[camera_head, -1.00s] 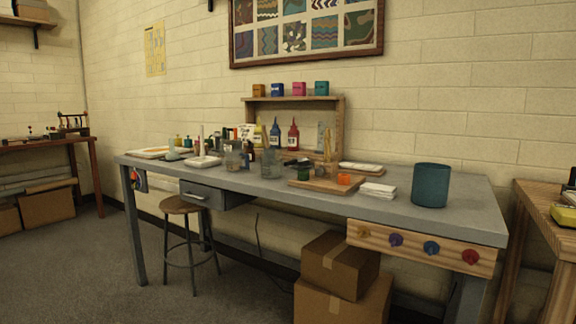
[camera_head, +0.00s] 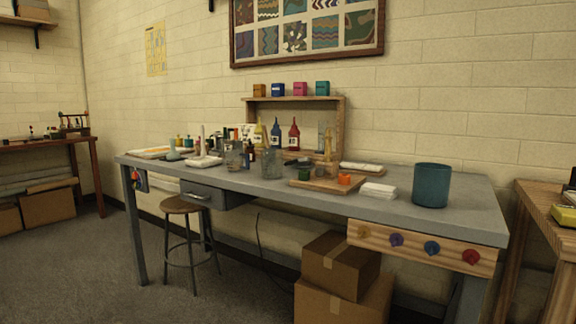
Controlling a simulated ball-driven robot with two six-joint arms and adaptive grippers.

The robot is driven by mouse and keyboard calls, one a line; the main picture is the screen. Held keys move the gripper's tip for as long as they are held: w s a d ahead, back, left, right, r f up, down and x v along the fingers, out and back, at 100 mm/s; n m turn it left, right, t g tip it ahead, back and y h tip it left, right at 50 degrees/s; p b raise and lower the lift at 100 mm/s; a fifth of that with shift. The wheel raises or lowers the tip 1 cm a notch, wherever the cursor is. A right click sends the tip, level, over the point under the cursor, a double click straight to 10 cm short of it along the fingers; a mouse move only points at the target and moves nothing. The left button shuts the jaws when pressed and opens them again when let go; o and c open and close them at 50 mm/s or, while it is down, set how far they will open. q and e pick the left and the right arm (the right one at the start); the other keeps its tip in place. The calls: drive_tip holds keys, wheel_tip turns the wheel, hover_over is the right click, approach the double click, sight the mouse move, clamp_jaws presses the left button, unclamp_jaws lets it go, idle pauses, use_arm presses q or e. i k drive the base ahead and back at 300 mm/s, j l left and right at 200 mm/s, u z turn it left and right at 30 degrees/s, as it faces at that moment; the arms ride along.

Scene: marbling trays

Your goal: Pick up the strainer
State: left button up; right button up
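I cannot pick out the strainer for certain; the objects on the grey workbench (camera_head: 450,208) are small and crowded at this distance. Clear jars (camera_head: 270,160) with tools standing in them are near the middle of the bench. A wooden board (camera_head: 318,184) holds a green item (camera_head: 304,174) and an orange item (camera_head: 345,179). A teal cylindrical bin (camera_head: 431,186) stands at the right end. Neither of my grippers is in view.
Cardboard boxes (camera_head: 340,262) are stacked under the bench. A stool (camera_head: 181,208) stands under its left part. White folded cloths (camera_head: 378,190) lie near the front edge. A wooden table (camera_head: 540,195) is at the right edge. Open floor lies in front on the left.

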sight(297, 163)
drive_tip(key=i+j+z, duration=0.1)
drive_tip(key=i+j, duration=0.4)
drive_tip(key=i+j+z, duration=0.15)
drive_tip(key=i+j, duration=0.35)
drive_tip(key=j, duration=0.15)
drive_tip(key=i+j+z, duration=0.1)
drive_tip(key=i+j, duration=0.4)
drive_tip(key=j, duration=0.15)
